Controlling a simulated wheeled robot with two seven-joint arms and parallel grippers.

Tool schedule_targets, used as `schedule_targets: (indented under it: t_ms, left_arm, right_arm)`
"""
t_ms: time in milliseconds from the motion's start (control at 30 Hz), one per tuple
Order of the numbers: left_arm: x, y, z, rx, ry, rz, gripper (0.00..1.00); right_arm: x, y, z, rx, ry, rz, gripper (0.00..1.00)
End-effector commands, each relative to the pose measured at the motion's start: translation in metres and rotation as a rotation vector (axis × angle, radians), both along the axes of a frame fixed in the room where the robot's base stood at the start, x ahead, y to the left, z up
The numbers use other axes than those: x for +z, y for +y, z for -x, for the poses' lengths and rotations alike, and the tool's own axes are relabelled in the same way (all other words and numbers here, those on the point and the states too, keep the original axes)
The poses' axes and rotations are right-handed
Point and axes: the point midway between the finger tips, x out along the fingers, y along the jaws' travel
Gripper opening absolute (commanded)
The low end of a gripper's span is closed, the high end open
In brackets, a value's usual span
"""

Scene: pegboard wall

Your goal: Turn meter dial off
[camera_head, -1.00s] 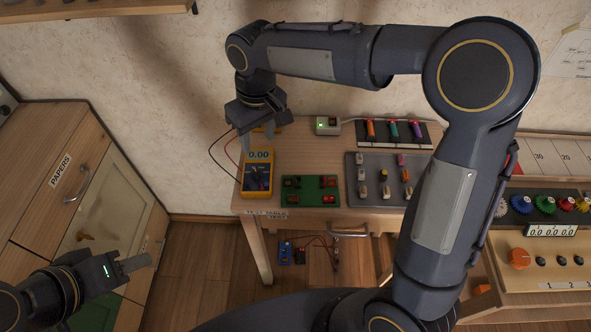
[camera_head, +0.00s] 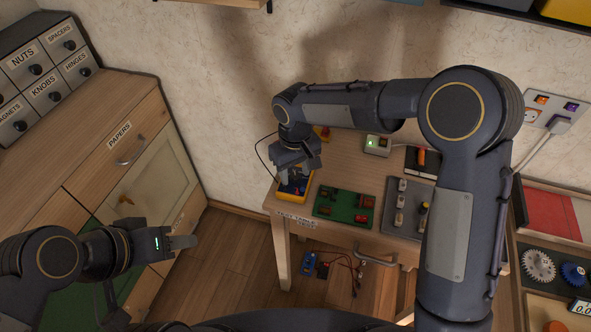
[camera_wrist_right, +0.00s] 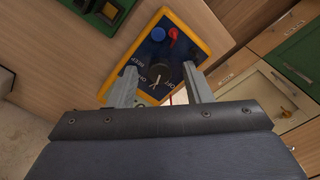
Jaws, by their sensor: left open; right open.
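The yellow meter (camera_head: 301,196) lies at the left end of the wooden table, with my right gripper (camera_head: 292,181) low over it and hiding its display and most of its face. In the right wrist view the meter's blue face (camera_wrist_right: 180,52) shows a dark round dial (camera_wrist_right: 159,74) with white lettering beside it. My right gripper (camera_wrist_right: 160,90) is open there, one finger on each side of the dial; contact cannot be told. My left gripper (camera_head: 180,242) is empty and far left of the table, in front of the cabinet.
A green circuit board (camera_head: 343,205) lies right of the meter, with a grey switch panel (camera_head: 407,205) beyond it. A small white box (camera_head: 377,145) sits near the wall. Leads (camera_head: 262,150) run by the meter. A wooden cabinet (camera_head: 110,150) stands at the left.

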Motion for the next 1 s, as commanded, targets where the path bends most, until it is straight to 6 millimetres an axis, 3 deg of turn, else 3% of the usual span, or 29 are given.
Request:
schedule_targets:
  t_ms: [167, 533, 1000]
  left_arm:
    - [0.0000, 0.0000, 0.0001, 0.000, 0.000, 0.000, 0.41]
    - [0.0000, 0.0000, 0.0001, 0.000, 0.000, 0.000, 0.41]
    - [0.0034, 0.0000, 0.0000, 0.000, 0.000, 0.000, 0.41]
  right_arm:
    - [-0.0002, -0.0003, 0.0001, -0.001, 0.001, 0.000, 0.45]
    - [0.0000, -0.0003, 0.0001, -0.001, 0.001, 0.000, 0.00]
    - [0.0007, -0.0002, 0.0001, 0.138, 0.001, 0.001, 0.00]
